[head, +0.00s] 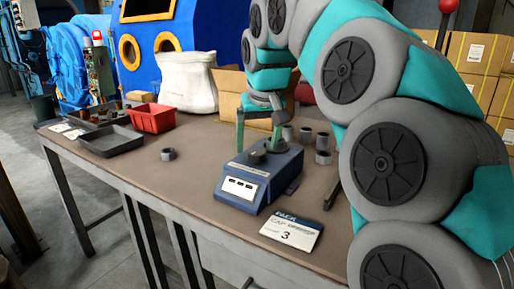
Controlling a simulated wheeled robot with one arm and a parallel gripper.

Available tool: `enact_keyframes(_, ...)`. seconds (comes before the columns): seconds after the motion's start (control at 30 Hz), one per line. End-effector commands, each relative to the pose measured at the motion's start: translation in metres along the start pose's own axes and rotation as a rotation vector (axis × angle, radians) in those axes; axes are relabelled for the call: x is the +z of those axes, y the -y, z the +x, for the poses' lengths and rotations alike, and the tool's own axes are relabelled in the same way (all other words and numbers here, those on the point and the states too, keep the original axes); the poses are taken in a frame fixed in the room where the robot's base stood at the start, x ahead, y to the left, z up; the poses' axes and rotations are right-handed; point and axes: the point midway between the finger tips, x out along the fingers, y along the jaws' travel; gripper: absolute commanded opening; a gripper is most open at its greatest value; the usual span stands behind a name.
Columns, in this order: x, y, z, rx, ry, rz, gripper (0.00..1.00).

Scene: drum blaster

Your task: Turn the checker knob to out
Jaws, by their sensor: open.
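The checker (255,190) is a blue box with a pale front panel, standing on the table near the middle of the head view. A dark round knob (257,156) sits on its top. A grey ring-like part (280,146) shows at the back right of its top. My gripper (258,149) points down over the checker with its green fingers apart, one left and one right of the knob in the picture. I cannot tell whether the fingers touch the knob. The knob's marking is too small to read.
Several grey rings (322,142) stand right of the checker, and one grey ring (168,154) lies to the left. A card (291,232) marked 3 lies in front. A red bin (151,118), black tray (110,141), white sack (187,83) and cardboard box (229,90) stand behind.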

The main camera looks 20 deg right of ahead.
Motion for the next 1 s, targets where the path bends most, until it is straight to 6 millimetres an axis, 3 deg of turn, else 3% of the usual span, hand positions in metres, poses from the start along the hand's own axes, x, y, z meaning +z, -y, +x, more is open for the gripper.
enact_keyframes(0.2, -0.001, 0.0, -0.033, 0.002, -0.004, 0.001, 0.86)
enact_keyframes(0.4, 0.0, 0.0, -0.049, 0.001, 0.0, 0.0, 0.86)
enact_keyframes(1.0, 0.0, 0.0, -0.055, 0.001, -0.001, 0.0, 0.86)
